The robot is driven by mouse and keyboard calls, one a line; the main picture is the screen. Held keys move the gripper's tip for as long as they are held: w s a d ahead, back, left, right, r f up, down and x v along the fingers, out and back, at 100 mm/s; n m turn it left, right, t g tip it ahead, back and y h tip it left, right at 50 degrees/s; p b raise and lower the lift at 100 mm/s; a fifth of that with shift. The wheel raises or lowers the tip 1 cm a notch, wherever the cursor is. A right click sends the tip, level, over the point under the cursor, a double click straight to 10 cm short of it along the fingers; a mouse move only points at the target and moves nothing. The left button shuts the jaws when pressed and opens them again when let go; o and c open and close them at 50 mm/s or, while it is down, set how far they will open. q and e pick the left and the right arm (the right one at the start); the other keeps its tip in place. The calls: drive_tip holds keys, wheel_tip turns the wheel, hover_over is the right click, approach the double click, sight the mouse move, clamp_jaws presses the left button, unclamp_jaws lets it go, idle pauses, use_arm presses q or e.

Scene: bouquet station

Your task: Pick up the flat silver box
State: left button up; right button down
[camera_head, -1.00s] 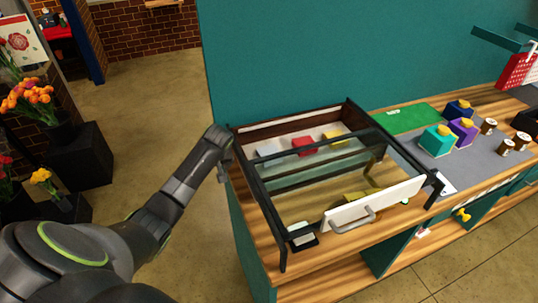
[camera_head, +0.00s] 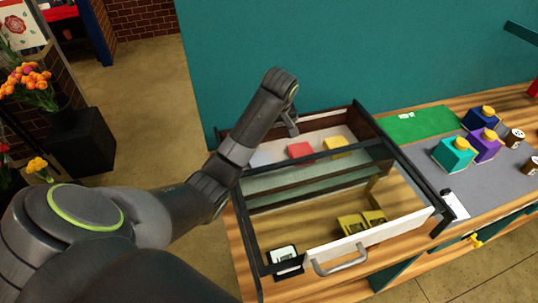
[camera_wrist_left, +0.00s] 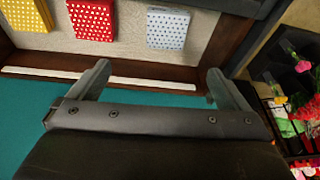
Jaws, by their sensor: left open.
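My right gripper is not in view.
The glass-topped case has dark rails and a white-fronted drawer (camera_head: 368,238) with yellow items inside. A green mat (camera_head: 420,119) and small coloured bottles on a grey mat (camera_head: 500,172) lie to the right. The teal back panel (camera_head: 330,50) stands close behind the case.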

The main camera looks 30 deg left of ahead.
use_arm(q)
drive_tip(key=s+b+x, duration=0.1)
drive_tip(key=b+x, duration=0.3)
drive_tip(key=b, duration=0.1)
hover_over(261, 160)
drive_tip(key=s+d, duration=0.1)
drive_tip(key=d, duration=0.1)
wheel_tip(261, 160, down, 7)
drive_tip(key=shift+d+r+p, duration=0.15)
drive_tip(key=shift+r+p, duration=0.05)
drive_tip(key=shift+p, duration=0.1)
drive_tip(key=shift+f, duration=0.45)
drive_tip(key=shift+w+a+f+p, duration=0.1)
drive_tip(key=shift+a+f+p, duration=0.15)
drive_tip(key=shift+p, duration=0.1)
drive_tip(key=x, duration=0.2)
drive_tip(key=p+x, duration=0.1)
drive_tip(key=shift+a+f, duration=0.35)
drive_tip(key=shift+f, duration=0.3)
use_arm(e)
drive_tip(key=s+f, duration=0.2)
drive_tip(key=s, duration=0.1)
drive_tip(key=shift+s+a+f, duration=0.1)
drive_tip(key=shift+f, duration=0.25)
